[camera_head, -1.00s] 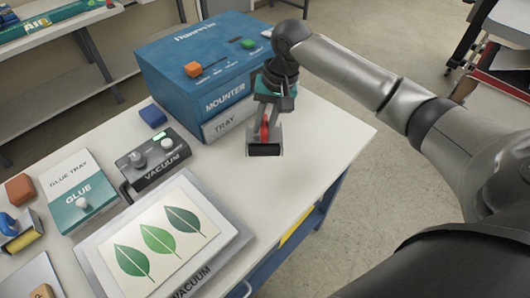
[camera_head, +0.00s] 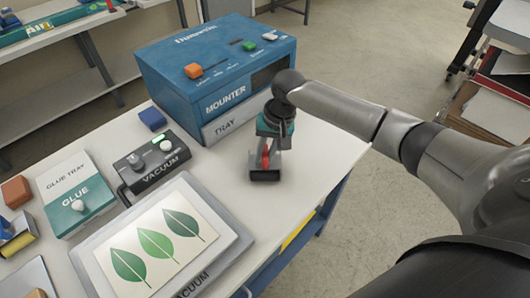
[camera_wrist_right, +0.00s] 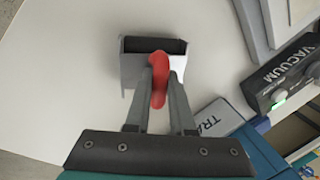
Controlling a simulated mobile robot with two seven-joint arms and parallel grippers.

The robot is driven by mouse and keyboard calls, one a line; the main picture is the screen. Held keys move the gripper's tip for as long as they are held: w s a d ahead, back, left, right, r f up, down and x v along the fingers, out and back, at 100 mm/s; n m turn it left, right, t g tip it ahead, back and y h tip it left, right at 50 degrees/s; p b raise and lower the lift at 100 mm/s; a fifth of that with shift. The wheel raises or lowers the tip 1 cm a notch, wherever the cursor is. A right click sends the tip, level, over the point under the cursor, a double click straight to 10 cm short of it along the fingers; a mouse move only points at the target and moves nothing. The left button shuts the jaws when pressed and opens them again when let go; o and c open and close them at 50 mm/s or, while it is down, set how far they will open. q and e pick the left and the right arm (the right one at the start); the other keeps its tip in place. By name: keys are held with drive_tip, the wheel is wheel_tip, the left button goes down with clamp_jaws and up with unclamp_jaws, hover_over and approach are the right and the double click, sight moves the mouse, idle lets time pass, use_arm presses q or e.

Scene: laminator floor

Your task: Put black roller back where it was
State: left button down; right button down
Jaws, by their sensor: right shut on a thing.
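My right gripper (camera_head: 267,145) is shut on the red handle (camera_head: 266,158) of the black roller (camera_head: 264,176). A grey box-like part surrounds the dark roller; I cannot tell whether it is the roller's frame or a stand. It is over the white table right of the vacuum panel, in front of the mounter's tray. In the right wrist view, the fingers pinch the red handle (camera_wrist_right: 160,78), with the grey part (camera_wrist_right: 130,68) and dark roller (camera_wrist_right: 155,45) beyond their tips. I cannot tell whether it touches the table. My left gripper is not in view.
The blue mounter (camera_head: 215,80) stands behind. The vacuum control box (camera_head: 157,160), leaf picture on the vacuum plate (camera_head: 155,245) and glue tray (camera_head: 75,195) lie left. A blue-handled roller (camera_head: 10,222) is at the far left. The white table (camera_head: 305,165) is clear on the right.

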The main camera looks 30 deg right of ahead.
sight(275, 162)
drive_tip(key=shift+s+f, duration=0.25)
drive_tip(key=shift+f, duration=0.45)
drive_tip(key=c, duration=0.8)
unclamp_jaws()
drive_tip(key=shift+f, duration=0.1)
drive_tip(key=shift+o, duration=0.2)
drive_tip(key=shift+d+r, duration=0.1)
drive_tip(key=shift+r, duration=0.15)
drive_tip(key=w+p+v, duration=0.1)
drive_tip(key=p+v, duration=0.1)
drive_tip(key=v, duration=1.1)
drive_tip(key=shift+s+a, duration=0.2)
drive_tip(key=shift+a, duration=0.05)
drive_tip(key=shift+r, duration=0.1)
